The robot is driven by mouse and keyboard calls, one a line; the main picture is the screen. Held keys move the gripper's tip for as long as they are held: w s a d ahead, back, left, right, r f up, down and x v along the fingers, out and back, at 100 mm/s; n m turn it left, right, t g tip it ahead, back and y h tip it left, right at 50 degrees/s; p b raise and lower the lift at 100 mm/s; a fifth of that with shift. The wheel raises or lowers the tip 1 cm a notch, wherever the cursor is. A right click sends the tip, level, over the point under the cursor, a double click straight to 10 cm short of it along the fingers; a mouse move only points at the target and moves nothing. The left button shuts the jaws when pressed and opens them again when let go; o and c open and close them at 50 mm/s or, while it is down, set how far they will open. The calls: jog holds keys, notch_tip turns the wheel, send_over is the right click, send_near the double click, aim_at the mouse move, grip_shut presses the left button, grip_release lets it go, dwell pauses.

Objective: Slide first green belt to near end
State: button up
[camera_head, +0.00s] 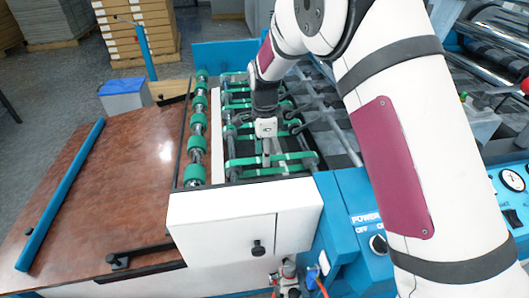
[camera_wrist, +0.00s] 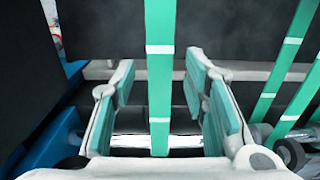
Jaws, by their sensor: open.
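A row of green belts runs across the machine's roller bed. The nearest green belt (camera_head: 296,157) lies beside the near end, just behind the white front panel. My gripper (camera_head: 266,158) points down at this belt. In the wrist view, a green belt with white marks (camera_wrist: 160,75) passes between the two teal-padded fingers of my gripper (camera_wrist: 162,82). The fingers are apart, with a visible gap on each side of the belt. My gripper hides part of the belt in the head view.
More green belts (camera_wrist: 281,72) lie to the right in the wrist view. A shaft with green rollers (camera_head: 198,123) runs left of the belts. The white front panel (camera_head: 240,217) bounds the near end. A brown table (camera_head: 110,190) lies left, and a blue control panel (camera_head: 352,205) right.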

grip_shut()
jog(key=s+d+p, duration=0.1)
jog(key=s+p, duration=0.4)
jog(key=s, duration=0.4)
jog(key=shift+s+d+p, duration=0.2)
jog(key=shift+d+p, duration=0.1)
jog(key=shift+d, duration=0.1)
jog(key=shift+f, duration=0.15)
grip_release()
notch_tip(320, 180, up, 12)
dwell(0.3)
